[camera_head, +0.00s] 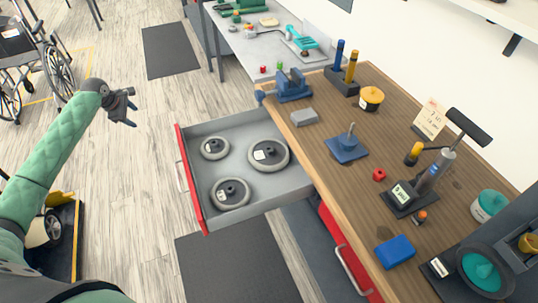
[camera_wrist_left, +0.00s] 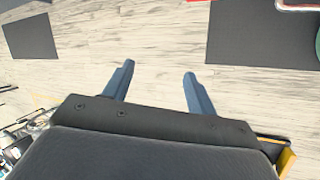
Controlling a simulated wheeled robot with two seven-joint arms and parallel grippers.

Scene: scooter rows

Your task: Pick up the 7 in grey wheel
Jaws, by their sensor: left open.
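Three grey wheels with dark hubs and white labels lie flat in the open drawer (camera_head: 275,197) in the head view. The smallest wheel (camera_head: 204,150) is at the back left, the largest wheel (camera_head: 284,158) at the right, and a middle-sized wheel (camera_head: 243,201) at the front. The labels are too small to read, so I cannot tell by marking which is the 7 in one. My left gripper (camera_head: 132,108) is open and empty, left of the drawer and apart from it. Its two fingers (camera_wrist_left: 158,70) show over bare floor in the left wrist view. My right gripper is not in view.
The drawer's red front (camera_head: 189,181) faces left. The wooden workbench (camera_head: 330,185) right of it holds a blue vise (camera_head: 293,86), a grey block (camera_head: 304,117) and several tools. A dark mat (camera_head: 235,262) lies below the drawer. The floor around my left gripper is clear; a wheelchair (camera_head: 30,70) stands far left.

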